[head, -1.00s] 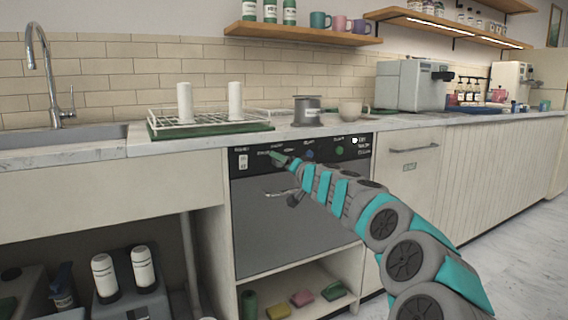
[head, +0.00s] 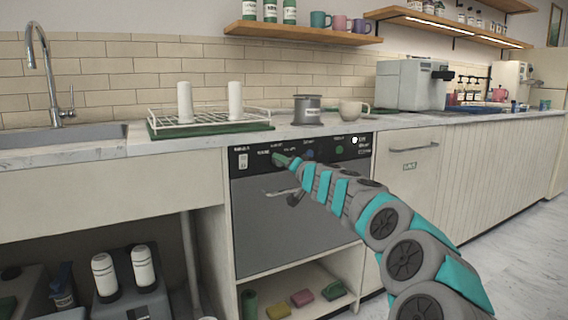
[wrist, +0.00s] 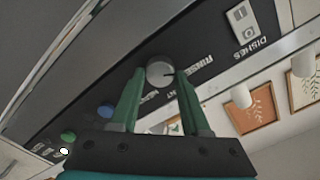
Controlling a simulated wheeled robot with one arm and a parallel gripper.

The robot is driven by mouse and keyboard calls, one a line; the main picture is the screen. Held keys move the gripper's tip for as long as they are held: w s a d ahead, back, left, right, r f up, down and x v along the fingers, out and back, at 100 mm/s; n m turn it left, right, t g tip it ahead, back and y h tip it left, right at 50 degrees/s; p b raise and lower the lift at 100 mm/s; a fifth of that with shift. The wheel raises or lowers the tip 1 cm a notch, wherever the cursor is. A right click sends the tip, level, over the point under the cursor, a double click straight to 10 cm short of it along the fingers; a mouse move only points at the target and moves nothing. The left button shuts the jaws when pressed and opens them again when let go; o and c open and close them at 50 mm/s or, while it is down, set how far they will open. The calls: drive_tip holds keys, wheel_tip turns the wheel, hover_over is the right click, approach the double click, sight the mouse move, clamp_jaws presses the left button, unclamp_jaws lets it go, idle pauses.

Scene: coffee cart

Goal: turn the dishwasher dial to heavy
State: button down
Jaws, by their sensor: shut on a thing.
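The dishwasher (head: 290,220) stands under the counter, with a black control panel (head: 350,141) along its top. In the wrist view a round grey dial (wrist: 158,70) sits on that panel between the two green fingers of my gripper (wrist: 161,77). The fingers are shut on the dial, one on each side. A dark pointer mark shows on its right side, towards a label that seems to read RINSE. Other labels are partly hidden by the fingers, and I cannot read HEAVY. In the head view my gripper (head: 283,160) covers the dial.
A switch (wrist: 243,21) marked DISHES is on the panel beside the dial. A blue button (wrist: 105,109) and a green button (wrist: 68,135) lie on the other side. The dishwasher handle (head: 280,193) sticks out below my gripper. A dish rack (head: 210,122) stands on the counter above.

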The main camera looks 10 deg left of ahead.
drive_tip(key=shift+m, duration=0.3)
drive_tip(key=m, duration=0.5)
drive_tip(key=m+p, duration=0.1)
drive_tip(key=m, duration=0.5)
drive_tip(key=shift+f+m, duration=0.1)
drive_tip(key=shift+m, duration=0.2)
drive_tip(key=m+p, duration=0.3)
drive_tip(key=m, duration=0.3)
drive_tip(key=m+p, duration=0.1)
drive_tip(key=m, duration=0.1)
drive_tip(key=m+p, duration=0.1)
drive_tip(key=m, duration=0.1)
drive_tip(key=m+p, duration=0.1)
drive_tip(key=shift+f+m, duration=0.25)
drive_tip(key=shift+m, duration=0.15)
drive_tip(key=shift+c, duration=1.9)
unclamp_jaws()
